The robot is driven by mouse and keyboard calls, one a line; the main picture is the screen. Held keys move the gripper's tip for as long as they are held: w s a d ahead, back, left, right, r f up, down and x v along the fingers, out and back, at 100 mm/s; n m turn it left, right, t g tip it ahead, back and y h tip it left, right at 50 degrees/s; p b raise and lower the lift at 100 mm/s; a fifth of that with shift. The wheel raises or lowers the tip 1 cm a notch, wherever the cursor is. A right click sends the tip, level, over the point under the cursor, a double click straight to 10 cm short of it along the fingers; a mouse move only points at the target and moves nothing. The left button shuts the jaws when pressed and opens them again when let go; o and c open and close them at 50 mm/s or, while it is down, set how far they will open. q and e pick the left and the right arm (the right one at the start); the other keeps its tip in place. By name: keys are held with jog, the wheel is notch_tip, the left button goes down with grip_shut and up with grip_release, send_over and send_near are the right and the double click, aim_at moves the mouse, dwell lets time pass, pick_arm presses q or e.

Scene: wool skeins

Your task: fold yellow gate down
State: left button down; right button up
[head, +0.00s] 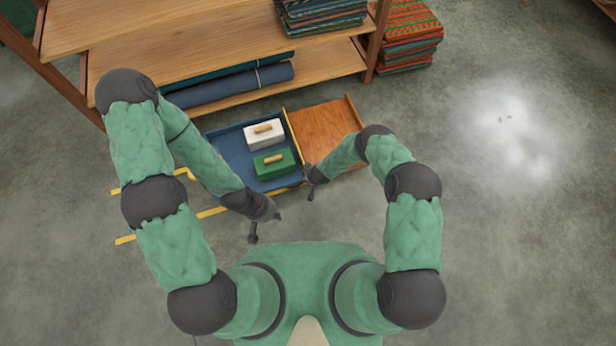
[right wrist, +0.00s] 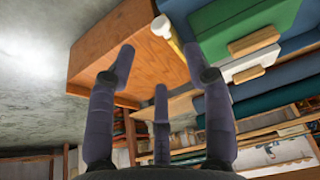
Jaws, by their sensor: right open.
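The yellow gate (head: 291,130) shows as a thin yellow strip between the blue tray (head: 225,150) and the orange-brown wooden tray (head: 325,125). In the right wrist view, the gate (right wrist: 174,40) has a pale end and lies ahead of the fingers, beside the wooden tray (right wrist: 115,45). My right gripper (head: 309,184) is open and empty near the gate's front end; its fingers (right wrist: 163,70) appear apart from it. My left gripper (head: 265,227) has its fingers spread, with nothing between them, over the floor in front of the blue tray.
A white box (head: 264,134) and a green box (head: 274,163), both with tan handles, sit in the blue tray. A wooden shelf (head: 180,50) with rolls and folded cloth stands behind. Yellow lines (head: 125,239) mark the floor at left. The floor at right is clear.

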jog(key=b+x, duration=0.6)
jog(key=x, duration=0.5)
jog(key=shift+w, duration=0.15)
jog(key=shift+c, duration=0.2)
grip_shut()
